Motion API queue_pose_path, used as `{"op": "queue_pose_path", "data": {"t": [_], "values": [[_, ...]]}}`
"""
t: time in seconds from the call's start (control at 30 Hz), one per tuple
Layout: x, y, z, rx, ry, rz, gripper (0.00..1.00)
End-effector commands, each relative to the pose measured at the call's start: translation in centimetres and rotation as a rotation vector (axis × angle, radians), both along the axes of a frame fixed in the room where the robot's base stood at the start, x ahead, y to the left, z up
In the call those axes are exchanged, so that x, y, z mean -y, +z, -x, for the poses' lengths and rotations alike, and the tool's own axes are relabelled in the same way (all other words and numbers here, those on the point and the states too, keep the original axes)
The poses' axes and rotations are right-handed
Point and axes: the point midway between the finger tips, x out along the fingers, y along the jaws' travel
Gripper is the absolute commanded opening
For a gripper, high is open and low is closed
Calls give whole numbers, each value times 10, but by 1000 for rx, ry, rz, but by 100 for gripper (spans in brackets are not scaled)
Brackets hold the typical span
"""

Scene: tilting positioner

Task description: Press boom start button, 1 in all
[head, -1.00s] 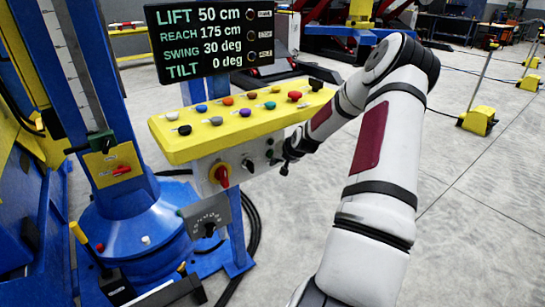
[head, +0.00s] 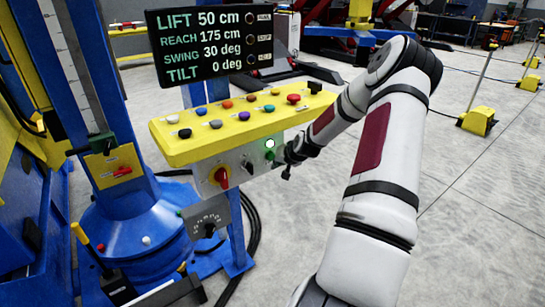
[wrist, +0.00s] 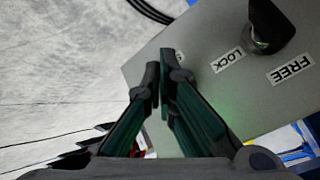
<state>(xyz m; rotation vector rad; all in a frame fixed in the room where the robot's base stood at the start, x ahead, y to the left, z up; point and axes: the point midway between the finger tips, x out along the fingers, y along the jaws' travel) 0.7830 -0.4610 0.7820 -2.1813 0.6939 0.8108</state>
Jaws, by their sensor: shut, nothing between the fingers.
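The yellow-topped control console (head: 170,155) has a grey front panel, which also shows in the wrist view (wrist: 225,95). On its right end a green button or lamp (head: 270,156) is lit, below a bright white lamp (head: 269,143). No readable label marks either as the boom start button. My gripper (head: 287,172) is shut and empty, close to the panel's right end.
A black selector knob (wrist: 270,25) marked LOCK and FREE sits beside the fingertips. The front also has a red rotary knob (head: 221,177) and a black knob (head: 247,166). Several coloured knobs line the top. The display (head: 212,43) reads lift 50, reach 175, swing 30, tilt 0.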

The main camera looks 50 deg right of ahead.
Motion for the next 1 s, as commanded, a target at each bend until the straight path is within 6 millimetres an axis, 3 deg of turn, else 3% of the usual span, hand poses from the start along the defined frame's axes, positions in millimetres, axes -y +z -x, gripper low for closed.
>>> {"op": "queue_pose_path", "data": {"t": [0.37,1.0], "values": [[-1,0,3,-1,0,-1,0],[-12,0,49,-1,0,-1,0]]}}
